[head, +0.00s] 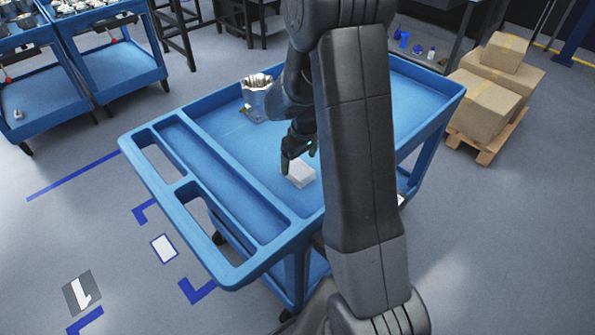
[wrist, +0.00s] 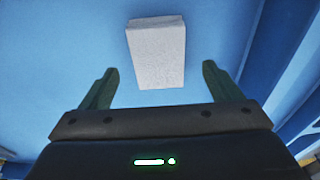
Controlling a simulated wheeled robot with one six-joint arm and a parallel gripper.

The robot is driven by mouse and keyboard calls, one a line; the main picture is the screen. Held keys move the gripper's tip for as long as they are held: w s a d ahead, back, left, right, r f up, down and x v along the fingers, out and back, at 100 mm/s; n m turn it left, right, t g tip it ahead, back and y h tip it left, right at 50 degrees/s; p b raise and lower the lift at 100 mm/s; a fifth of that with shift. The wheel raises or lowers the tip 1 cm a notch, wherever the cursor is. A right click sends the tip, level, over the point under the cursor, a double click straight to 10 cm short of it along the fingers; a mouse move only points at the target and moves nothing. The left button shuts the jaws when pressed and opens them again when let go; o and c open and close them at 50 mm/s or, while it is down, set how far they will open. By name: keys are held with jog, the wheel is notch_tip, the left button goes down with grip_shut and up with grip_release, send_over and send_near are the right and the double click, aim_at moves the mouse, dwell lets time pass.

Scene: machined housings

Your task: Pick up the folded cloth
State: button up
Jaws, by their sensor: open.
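The folded cloth (head: 300,174) is a small white block-like pad lying flat on the blue cart's top tray. In the wrist view the cloth (wrist: 156,55) lies ahead of my fingertips, roughly centred between them. My gripper (head: 298,160) is just above the tray beside the cloth in the head view. My arm hides part of the tray to the right of the cloth.
The blue cart (head: 222,168) has raised rims and a divided narrow section at its left. A metal housing (head: 257,97) stands on the tray behind the cloth. Cardboard boxes (head: 482,108) sit on a pallet at the right. Other carts stand at the back left.

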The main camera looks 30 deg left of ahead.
aim_at(297, 168)
jog(key=shift+w+a+f, duration=0.15)
jog(key=shift+a+f, duration=0.05)
jog(key=shift+f, duration=0.85)
jog(key=shift+w+a+f, duration=0.1)
jog(key=shift+a+f, duration=0.05)
jog(key=shift+f, duration=0.9)
jog(key=c, duration=1.1)
jog(key=shift+r, duration=0.15)
notch_tip(297, 168, up, 10)
jog(key=shift+f, duration=0.1)
